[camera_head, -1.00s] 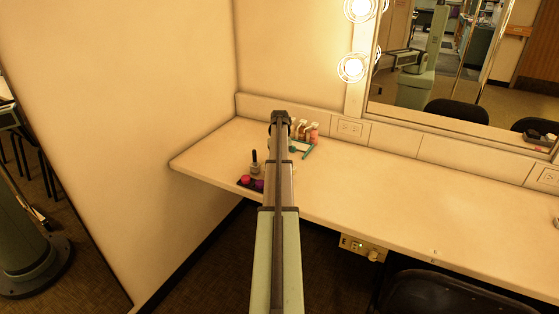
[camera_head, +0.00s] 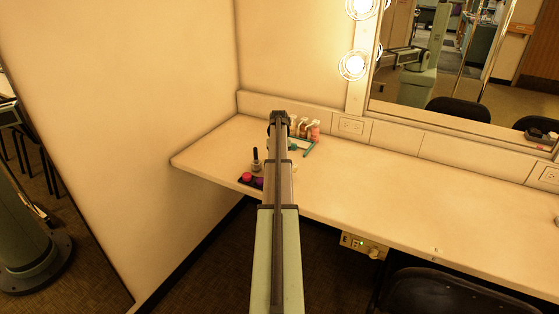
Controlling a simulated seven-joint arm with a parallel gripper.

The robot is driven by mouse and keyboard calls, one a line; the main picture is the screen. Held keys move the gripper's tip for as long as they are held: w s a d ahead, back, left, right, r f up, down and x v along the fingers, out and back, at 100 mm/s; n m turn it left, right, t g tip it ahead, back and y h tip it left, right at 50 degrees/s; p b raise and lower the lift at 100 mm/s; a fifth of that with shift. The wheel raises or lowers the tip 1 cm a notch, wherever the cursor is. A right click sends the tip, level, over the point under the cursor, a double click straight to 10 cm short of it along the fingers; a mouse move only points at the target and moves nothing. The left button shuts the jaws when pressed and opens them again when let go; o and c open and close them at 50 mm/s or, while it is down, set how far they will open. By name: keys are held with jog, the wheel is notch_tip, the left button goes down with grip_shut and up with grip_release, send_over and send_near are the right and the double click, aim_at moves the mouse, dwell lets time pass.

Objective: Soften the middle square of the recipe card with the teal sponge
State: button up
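My arm (camera_head: 278,225) reaches over the counter (camera_head: 410,195) and hides part of its left end. My gripper is hidden behind the arm, so I cannot see its fingers or anything in them. A small teal piece (camera_head: 293,147) shows just right of the arm's far end; I cannot tell whether it is the sponge. A thin teal strip (camera_head: 310,150) lies slanted beside it. I cannot make out the recipe card or its middle square.
Several small bottles (camera_head: 314,131) stand near the back wall. A dark palette with red and purple rounds (camera_head: 247,177) and a black-capped bottle (camera_head: 256,162) are left of the arm. The counter's right stretch is mostly clear. A lit mirror (camera_head: 455,60) is behind; a dark chair (camera_head: 430,292) is in front.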

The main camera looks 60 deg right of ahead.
jog(key=shift+a, duration=0.95)
jog(key=shift+d, duration=2.1)
jog(key=shift+a+f, duration=0.1)
jog(key=shift+a, duration=0.65)
jog(key=shift+a, duration=0.75)
jog(key=shift+a, duration=0.15)
jog(key=shift+a, duration=0.3)
jog(key=shift+d, duration=1.35)
